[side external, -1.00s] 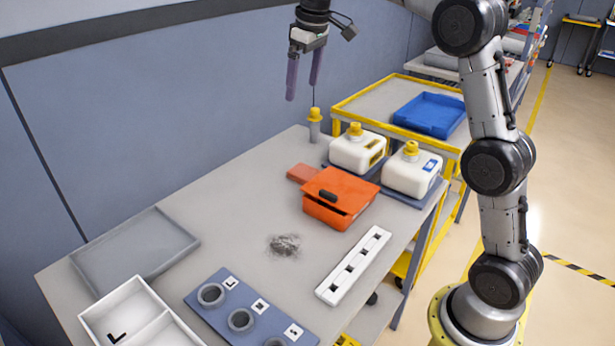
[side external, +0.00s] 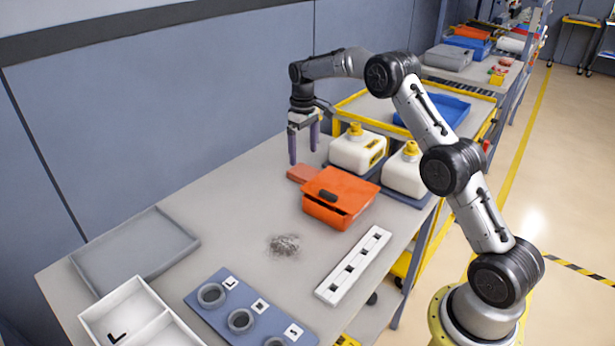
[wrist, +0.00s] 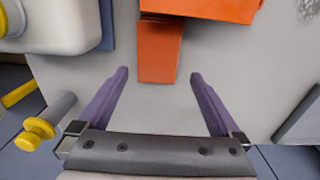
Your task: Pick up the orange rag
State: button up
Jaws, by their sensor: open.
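The orange rag (side external: 299,173) is a small flat reddish-orange piece on the grey table, at the back beside the orange box (side external: 338,198). In the wrist view the rag (wrist: 159,54) lies ahead of my fingertips, and its far end meets the box (wrist: 205,8); I cannot tell whether part of it is under the box. My gripper (side external: 304,158) has two purple fingers, is open and empty, and hangs above the table at the rag's far side. In the wrist view the gripper (wrist: 159,74) has its fingers spread wider than the rag, one to each side.
Two white jugs with yellow caps (side external: 357,150) stand right of the gripper. A grey cylinder with a yellow top (wrist: 44,122) is near the left finger in the wrist view.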

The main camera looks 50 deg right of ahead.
aim_at(306, 172)
jog(key=shift+s+d+f, duration=0.1)
jog(key=shift+s+f, duration=0.05)
jog(key=shift+f, duration=1.45)
jog(key=shift+s+d+f, duration=0.1)
jog(key=shift+f, duration=1.5)
jog(key=c, duration=1.1)
jog(key=shift+r, duration=0.1)
jog(key=shift+c, duration=0.2)
notch_tip(306, 172, up, 10)
